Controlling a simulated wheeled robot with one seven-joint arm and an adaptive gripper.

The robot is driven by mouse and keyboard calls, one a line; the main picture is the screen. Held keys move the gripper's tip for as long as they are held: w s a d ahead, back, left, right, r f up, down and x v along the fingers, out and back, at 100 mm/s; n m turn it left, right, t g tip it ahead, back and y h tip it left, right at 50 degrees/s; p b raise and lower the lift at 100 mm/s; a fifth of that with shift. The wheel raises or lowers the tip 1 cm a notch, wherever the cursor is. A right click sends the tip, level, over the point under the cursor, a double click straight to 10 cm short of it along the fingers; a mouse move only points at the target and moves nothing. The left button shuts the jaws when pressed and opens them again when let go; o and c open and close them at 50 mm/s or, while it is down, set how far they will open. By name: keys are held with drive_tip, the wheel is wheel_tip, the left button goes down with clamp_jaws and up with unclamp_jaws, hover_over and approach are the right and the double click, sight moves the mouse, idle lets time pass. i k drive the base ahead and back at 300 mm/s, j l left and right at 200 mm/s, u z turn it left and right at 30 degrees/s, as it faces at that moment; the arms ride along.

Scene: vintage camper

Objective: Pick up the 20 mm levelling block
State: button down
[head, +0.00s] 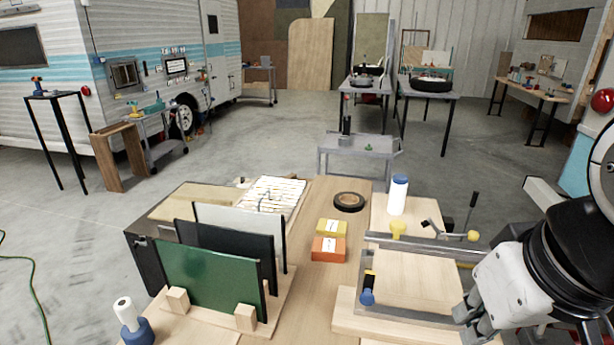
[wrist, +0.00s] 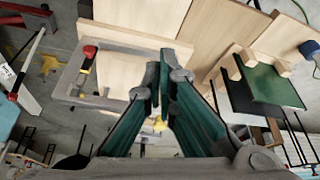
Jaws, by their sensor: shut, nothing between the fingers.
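Two small labelled blocks lie on the wooden bench top, an orange block (head: 329,249) in front and a yellow block (head: 331,228) just behind it. Their labels are too small to read, so I cannot tell which is the 20 mm one. My gripper (head: 466,322) is at the right front of the bench, apart from the blocks and to their right. In the wrist view my gripper (wrist: 165,72) has its fingers together with nothing between them. I cannot make out the blocks in the wrist view.
A grey bar clamp (head: 440,246) lies around a wooden board between my gripper and the blocks. Upright panels, the front one green (head: 213,280), stand left of the blocks. A black tape roll (head: 349,202) and a white-and-blue cylinder (head: 398,195) are behind.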

sight(331, 228)
drive_tip(key=j+z, duration=0.3)
drive_tip(key=j, duration=0.4)
drive_tip(key=j+z, duration=0.3)
drive_tip(key=j, duration=0.45)
drive_tip(key=i+j+z, duration=0.3)
drive_tip(key=i+j, duration=0.25)
drive_tip(key=i, duration=0.15)
